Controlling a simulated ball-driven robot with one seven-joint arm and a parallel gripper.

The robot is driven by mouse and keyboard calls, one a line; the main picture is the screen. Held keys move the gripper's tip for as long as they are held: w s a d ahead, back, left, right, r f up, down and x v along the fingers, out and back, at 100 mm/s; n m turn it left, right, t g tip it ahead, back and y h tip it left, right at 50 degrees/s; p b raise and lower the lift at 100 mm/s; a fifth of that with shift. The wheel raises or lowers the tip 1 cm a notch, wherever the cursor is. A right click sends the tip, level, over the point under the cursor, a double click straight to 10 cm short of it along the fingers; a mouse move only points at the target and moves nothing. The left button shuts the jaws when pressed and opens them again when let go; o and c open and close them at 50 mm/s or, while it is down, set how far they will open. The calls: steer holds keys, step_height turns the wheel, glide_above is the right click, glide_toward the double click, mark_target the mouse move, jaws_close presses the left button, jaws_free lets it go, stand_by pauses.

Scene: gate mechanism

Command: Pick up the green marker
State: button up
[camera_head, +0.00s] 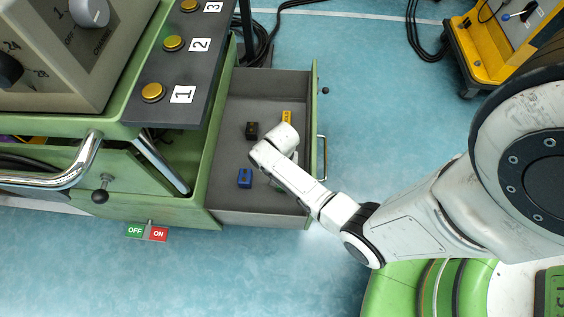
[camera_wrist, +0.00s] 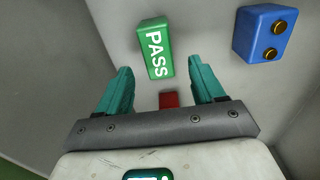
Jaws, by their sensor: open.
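The green marker, a block with the word PASS (camera_wrist: 155,50), lies on the grey drawer floor in the wrist view. In the head view it is mostly hidden by my arm. My gripper (camera_wrist: 163,80) is open, its two teal fingers spread apart. The fingertips reach toward the near end of the green marker, one on each side of its line, and nothing is held. A small red thing (camera_wrist: 169,100) shows between the fingers; I cannot tell what it is.
The open drawer (camera_head: 262,219) also holds a blue block (camera_head: 245,178), a black block (camera_head: 252,130) and a yellow block (camera_head: 286,117). The blue block (camera_wrist: 265,33) lies right of the marker in the wrist view. Drawer walls stand close around my gripper.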

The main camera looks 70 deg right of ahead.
steer(key=shift+d+f+b, duration=0.15)
steer(key=shift+f+b, duration=1.7)
steer(key=shift+f, duration=0.75)
steer(key=c, duration=1.1)
